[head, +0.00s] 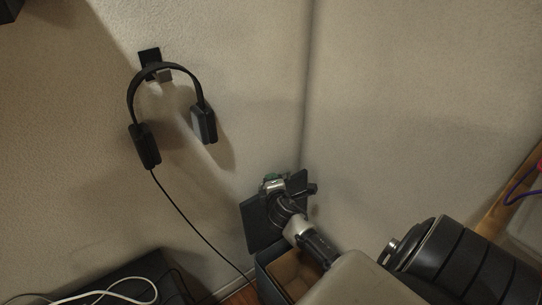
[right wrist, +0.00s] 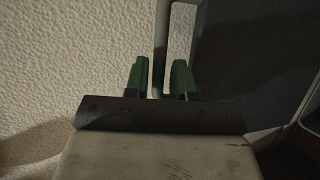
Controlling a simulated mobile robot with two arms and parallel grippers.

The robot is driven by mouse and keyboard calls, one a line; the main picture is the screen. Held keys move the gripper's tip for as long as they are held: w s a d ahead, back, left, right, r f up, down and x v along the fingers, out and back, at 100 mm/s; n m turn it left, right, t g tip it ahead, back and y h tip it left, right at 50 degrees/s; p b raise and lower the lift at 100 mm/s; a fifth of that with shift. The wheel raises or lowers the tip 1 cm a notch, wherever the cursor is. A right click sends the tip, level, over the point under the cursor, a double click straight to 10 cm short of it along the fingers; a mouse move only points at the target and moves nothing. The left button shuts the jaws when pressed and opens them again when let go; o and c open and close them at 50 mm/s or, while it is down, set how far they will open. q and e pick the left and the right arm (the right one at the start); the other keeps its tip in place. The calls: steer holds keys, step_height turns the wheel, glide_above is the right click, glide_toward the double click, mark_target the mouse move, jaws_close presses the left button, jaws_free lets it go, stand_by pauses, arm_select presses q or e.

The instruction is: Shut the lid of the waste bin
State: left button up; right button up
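The waste bin (head: 266,284) stands in the corner at the bottom of the head view. Its dark lid (head: 258,226) is raised, standing up steeply from the bin's back edge. The lid also shows as a dark panel in the right wrist view (right wrist: 245,60). My right gripper (head: 275,183) is at the upper part of the lid. In the right wrist view its green fingers (right wrist: 159,75) are apart, with a thin grey bar (right wrist: 160,40) between them, apparently the lid's handle. Narrow gaps seem to show beside the bar. My left gripper is out of view.
Black headphones (head: 166,66) hang on a wall hook, their cable running down towards the bin. A dark box (head: 115,280) with a white cable stands at lower left. Walls are close behind the lid. A wooden edge (head: 505,212) is at right.

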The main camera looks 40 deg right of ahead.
steer(key=shift+x, duration=1.2)
jaws_close()
